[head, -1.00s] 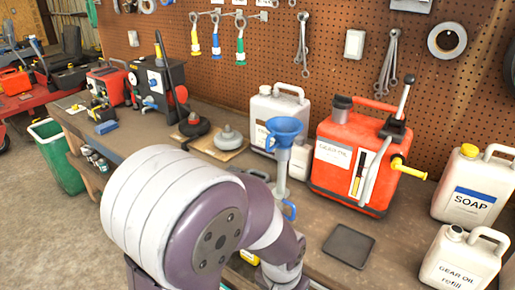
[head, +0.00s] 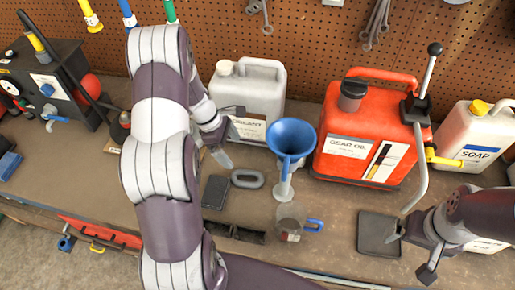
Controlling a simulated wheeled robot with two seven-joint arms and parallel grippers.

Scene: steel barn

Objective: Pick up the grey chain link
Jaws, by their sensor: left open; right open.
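The grey chain link (head: 248,178), a flat oval ring, lies on the workbench in the head view, between a dark flat block and the blue funnel. My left gripper (head: 230,136) is open above and behind the link, slightly to its left, in front of the white coolant jug; it does not appear to touch the link. My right gripper (head: 411,256) is open at the lower right, by the dark square tray, far from the link.
The blue funnel (head: 291,138) stands close right of the link. A white jug (head: 262,84) and red gear oil can (head: 362,128) stand behind. A clear jug with blue handle (head: 291,220) is in front. The dark tray (head: 379,233) lies at right.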

